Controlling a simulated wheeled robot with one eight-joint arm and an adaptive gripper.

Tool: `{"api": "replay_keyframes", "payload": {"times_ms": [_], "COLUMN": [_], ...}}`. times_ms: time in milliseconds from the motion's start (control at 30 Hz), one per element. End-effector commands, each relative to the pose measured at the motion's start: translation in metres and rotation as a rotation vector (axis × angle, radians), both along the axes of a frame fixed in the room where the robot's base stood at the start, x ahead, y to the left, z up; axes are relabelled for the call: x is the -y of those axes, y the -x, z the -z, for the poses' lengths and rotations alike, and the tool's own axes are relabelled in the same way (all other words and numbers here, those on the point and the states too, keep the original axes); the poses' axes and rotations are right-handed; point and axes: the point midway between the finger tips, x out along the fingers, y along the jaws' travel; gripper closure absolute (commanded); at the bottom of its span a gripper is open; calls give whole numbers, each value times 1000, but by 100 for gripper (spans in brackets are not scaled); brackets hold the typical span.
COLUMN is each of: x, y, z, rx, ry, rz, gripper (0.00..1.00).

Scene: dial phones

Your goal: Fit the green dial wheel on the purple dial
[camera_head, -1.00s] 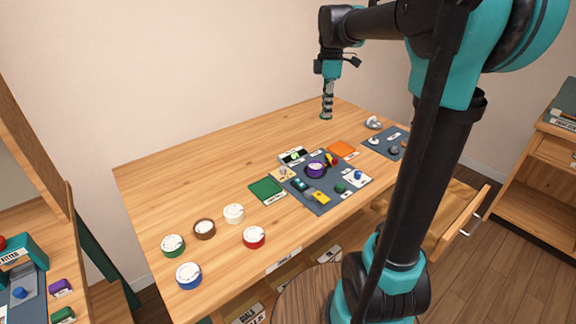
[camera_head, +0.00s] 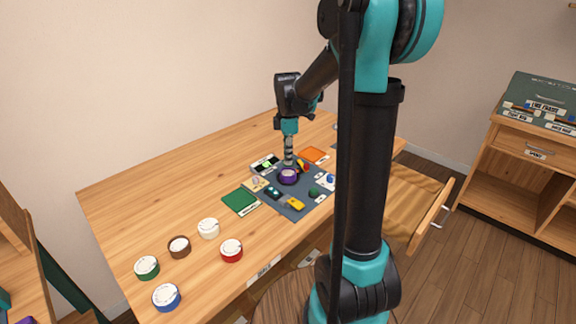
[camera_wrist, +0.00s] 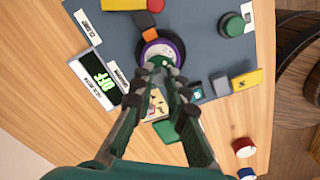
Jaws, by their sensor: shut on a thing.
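The purple dial (camera_head: 288,177) sits on the dark mat, and in the wrist view its purple ring (camera_wrist: 181,47) surrounds a pale disc. My gripper (camera_head: 289,161) points down over the purple dial. In the wrist view its fingertips (camera_wrist: 161,66) are shut at the near side of the ring.
A dark mat (camera_head: 294,208) holds a yellow block (camera_head: 295,204) and a green knob (camera_head: 314,193). A display reading OFF (camera_wrist: 104,80) lies beside it. Several round dials, including a green-rimmed one (camera_head: 147,267), stand at the front left. The table's back left is clear.

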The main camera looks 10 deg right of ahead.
Motion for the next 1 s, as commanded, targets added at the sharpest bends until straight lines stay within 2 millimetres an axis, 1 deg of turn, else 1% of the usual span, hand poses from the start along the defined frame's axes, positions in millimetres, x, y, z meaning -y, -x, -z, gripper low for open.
{"api": "replay_keyframes", "payload": {"times_ms": [300, 800, 833, 967, 1000], "x": [0, 0, 0, 0, 0], "y": [0, 0, 0, 0, 0], "z": [36, 44, 44, 44, 44], "rx": [0, 0, 0, 0, 0], "ry": [0, 0, 0, 0, 0], "rz": [0, 0, 0, 0, 0], "gripper": [100, 100, 82, 66, 65]}}
